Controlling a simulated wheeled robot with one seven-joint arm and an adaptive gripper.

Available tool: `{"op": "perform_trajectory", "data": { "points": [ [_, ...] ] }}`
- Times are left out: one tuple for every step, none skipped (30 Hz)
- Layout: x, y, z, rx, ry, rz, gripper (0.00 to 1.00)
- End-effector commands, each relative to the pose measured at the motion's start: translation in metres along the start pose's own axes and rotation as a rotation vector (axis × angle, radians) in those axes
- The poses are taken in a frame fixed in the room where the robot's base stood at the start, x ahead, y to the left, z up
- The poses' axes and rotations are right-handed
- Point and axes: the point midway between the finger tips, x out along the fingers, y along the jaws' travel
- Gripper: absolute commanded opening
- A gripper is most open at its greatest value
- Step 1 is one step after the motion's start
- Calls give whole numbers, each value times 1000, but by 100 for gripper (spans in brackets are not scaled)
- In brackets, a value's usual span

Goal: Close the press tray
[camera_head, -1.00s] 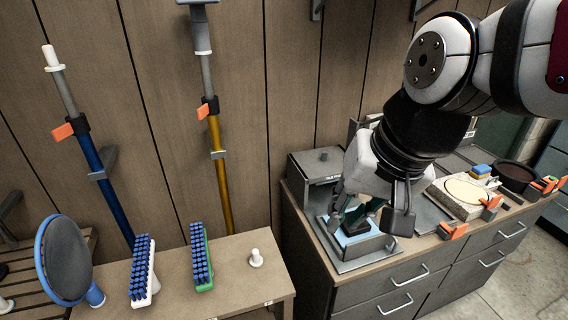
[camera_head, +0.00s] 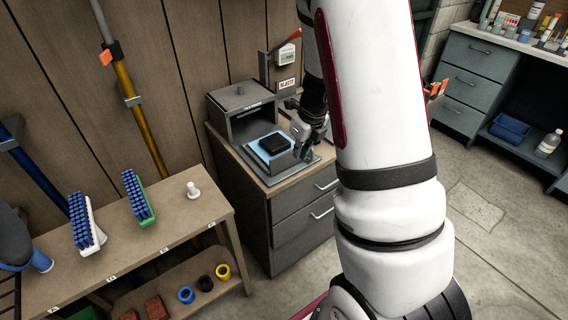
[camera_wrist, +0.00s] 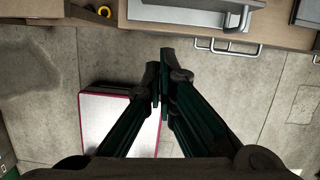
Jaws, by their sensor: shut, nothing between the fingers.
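The press (camera_head: 240,112) is a grey box on a drawer cabinet by the wooden wall. Its tray (camera_head: 279,176) is slid out at the front, with a blue surface and a black block (camera_head: 274,143) lying on it. My gripper (camera_head: 303,156) is at the tray's front right side in the head view; whether it touches is unclear. In the wrist view my gripper (camera_wrist: 163,85) has its fingers together with nothing between them, pointing toward the tray's grey front (camera_wrist: 185,14) at the top edge. My arm hides part of the cabinet top.
A bench (camera_head: 150,241) with brushes and a white peg stands on the left. Cabinet drawer handles (camera_head: 326,186) stick out below the tray. A blue-grey workbench (camera_head: 478,75) stands at the back right. The floor between is clear.

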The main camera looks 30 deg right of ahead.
Motion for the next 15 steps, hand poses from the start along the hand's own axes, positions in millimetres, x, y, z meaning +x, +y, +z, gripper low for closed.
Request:
{"op": "perform_trajectory", "data": {
  "points": [
    [6,-6,-3,38,8,-8,0],
    [8,-8,-4,57,10,-12,0],
    [11,-10,-5,73,13,-16,0],
    [12,-11,-5,81,14,-17,0],
    [14,-11,-5,86,14,-18,0],
    [17,-11,-5,88,14,-19,0],
    [20,-11,-5,88,14,-18,0],
    [24,-11,-5,87,14,-18,0],
    [29,-12,-6,88,15,-17,0],
    [34,-11,-6,88,15,-16,0],
    [40,-11,-6,87,16,-16,0],
    [47,-12,-6,88,16,-17,0],
    [53,-12,-6,87,16,-15,0],
    [59,-12,-7,87,16,-16,0],
    [66,-12,-7,87,16,-16,0]
  ]
}}
